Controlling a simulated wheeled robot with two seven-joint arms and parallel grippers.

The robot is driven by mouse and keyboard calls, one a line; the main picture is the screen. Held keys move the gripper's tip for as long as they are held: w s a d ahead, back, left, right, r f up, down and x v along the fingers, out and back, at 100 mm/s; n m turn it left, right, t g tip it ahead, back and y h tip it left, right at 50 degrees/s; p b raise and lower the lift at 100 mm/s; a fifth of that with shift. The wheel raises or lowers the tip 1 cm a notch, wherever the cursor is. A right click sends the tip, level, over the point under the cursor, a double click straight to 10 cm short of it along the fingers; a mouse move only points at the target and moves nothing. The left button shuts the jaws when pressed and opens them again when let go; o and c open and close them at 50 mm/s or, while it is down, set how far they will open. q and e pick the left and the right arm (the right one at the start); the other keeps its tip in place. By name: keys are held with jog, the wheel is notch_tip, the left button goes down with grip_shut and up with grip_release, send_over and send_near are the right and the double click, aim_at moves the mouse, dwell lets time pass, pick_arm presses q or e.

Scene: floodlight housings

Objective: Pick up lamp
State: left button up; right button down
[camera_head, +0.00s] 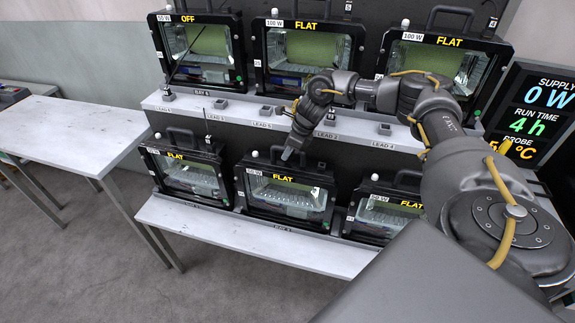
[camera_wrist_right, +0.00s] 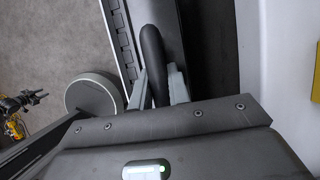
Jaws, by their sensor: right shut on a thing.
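Several black floodlight lamps stand in two rows. The lower middle lamp (camera_head: 288,197) reads "FLAT" and sits on the lower shelf. My right gripper (camera_head: 289,155) reaches down at the top of this lamp. In the right wrist view its two pale fingers (camera_wrist_right: 158,88) are shut around a black carry handle (camera_wrist_right: 151,50). Most of the handle is hidden by the gripper in the head view. The lower left lamp (camera_head: 186,175) and lower right lamp (camera_head: 385,212) also read "FLAT". My left gripper is in neither view.
On the upper shelf (camera_head: 225,107) stand an "OFF" lamp (camera_head: 203,48) and two "FLAT" lamps (camera_head: 308,50) (camera_head: 440,60). Lead labels and small sockets line its edge, close to my right wrist. A display board (camera_head: 535,115) is at right.

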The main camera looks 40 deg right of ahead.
jog(key=shift+w+r, duration=0.2)
jog(key=shift+r, duration=0.45)
notch_tip(320, 180, up, 8)
jog(key=shift+f+b, duration=0.25)
jog(key=shift+b, duration=0.75)
jog(key=shift+r, duration=1)
jog(key=shift+a, duration=0.1)
